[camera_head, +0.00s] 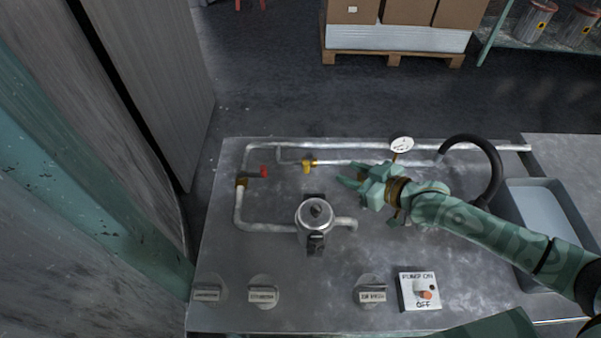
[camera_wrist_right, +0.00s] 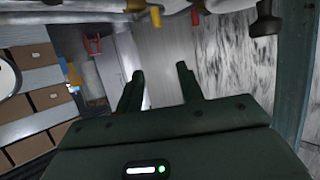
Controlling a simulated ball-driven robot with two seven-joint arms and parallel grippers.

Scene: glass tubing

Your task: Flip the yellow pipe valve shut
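The yellow pipe valve (camera_head: 308,167) is a small handle on the upper thin pipe in the head view, left of my right gripper. My right gripper (camera_head: 348,176) is open and empty over the table, its fingers pointing left toward the valve with a gap between. In the right wrist view the open fingers (camera_wrist_right: 160,82) show with nothing between them. Yellow parts (camera_wrist_right: 155,15) show at that view's top edge beside a pipe; I cannot tell which is the valve handle. My left gripper is not in view.
A red valve (camera_head: 263,171) sits left of the yellow one. A pressure gauge (camera_head: 402,144) stands behind my right gripper, and a metal canister (camera_head: 315,213) in front. A black hose (camera_head: 493,165), a grey bin (camera_head: 511,199) and a pump switch box (camera_head: 419,291) are at right.

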